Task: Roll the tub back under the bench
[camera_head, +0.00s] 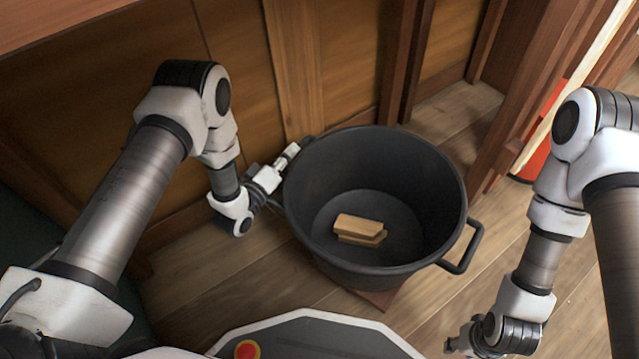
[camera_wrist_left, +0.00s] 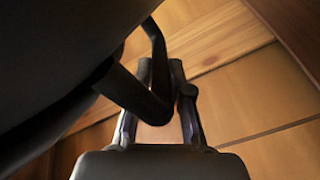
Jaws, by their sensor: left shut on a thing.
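The black tub (camera_head: 308,235) stands upright on the plank floor, with wooden blocks (camera_head: 358,228) lying inside it. A brown board (camera_head: 382,299) shows under its near side. My left gripper (camera_head: 298,148) is at the tub's left side, shut on its handle; the left wrist view shows the handle (camera_wrist_left: 158,50) between the fingers. The tub's other handle (camera_head: 468,258) is free on the right. My right gripper (camera_head: 455,344) is low at the right, apart from the tub; its fingers are too unclear to judge. A reddish-brown wooden top (camera_head: 50,22) at upper left may be the bench.
A wooden panelled wall (camera_head: 240,60) with upright posts (camera_head: 405,60) stands close behind the tub. A thick post (camera_head: 530,90) and a red and white object (camera_head: 545,120) are at the right. Bare floor (camera_head: 510,235) lies between the tub and my right arm.

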